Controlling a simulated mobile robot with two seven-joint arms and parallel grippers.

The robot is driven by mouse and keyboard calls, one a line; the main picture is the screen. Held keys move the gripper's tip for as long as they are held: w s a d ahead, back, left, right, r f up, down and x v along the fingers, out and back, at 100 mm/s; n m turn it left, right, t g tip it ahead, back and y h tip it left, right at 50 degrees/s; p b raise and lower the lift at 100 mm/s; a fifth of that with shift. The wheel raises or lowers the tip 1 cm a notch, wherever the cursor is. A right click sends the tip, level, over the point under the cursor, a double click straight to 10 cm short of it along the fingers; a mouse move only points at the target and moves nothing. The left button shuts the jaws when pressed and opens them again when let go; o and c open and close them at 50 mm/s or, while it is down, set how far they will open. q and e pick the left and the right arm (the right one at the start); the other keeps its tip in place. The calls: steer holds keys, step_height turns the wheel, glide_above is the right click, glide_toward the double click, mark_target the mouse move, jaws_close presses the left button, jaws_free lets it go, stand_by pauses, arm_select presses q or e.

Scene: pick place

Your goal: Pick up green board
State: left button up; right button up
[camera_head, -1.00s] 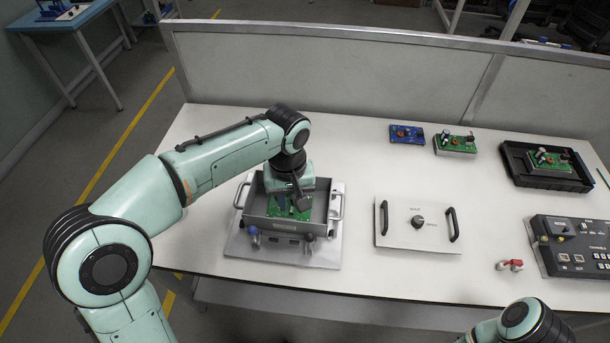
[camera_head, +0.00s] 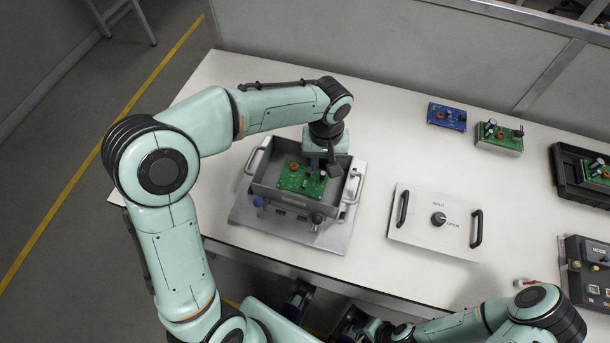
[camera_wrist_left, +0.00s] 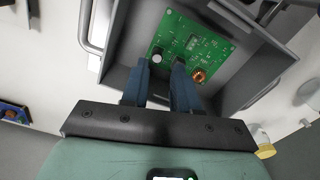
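The green board (camera_head: 301,178) lies in an open grey metal box (camera_head: 283,203) on the table. It carries a copper coil and small components. My left gripper (camera_head: 330,170) points down over the right back part of the box. In the left wrist view, its two blue fingers (camera_wrist_left: 160,75) are apart, with a round capacitor of the green board (camera_wrist_left: 190,45) showing between the tips. Whether the fingers touch the board I cannot tell. My right gripper (camera_head: 350,325) seems to be the dark shape at the bottom edge, partly hidden; its fingers are unclear.
A plate with two black handles and a knob (camera_head: 437,219) lies right of the box. A blue board (camera_head: 446,117), another green board (camera_head: 499,137) and a black tray (camera_head: 568,180) stand at the back right. A control panel (camera_head: 590,270) is at the right edge.

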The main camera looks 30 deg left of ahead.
mark_target(323, 173)
arm_select(q)
steer(key=f, duration=0.5)
steer(key=shift+w+f, duration=0.1)
steer(key=shift+w, duration=0.15)
jaws_close()
steer(key=shift+r, duration=0.2)
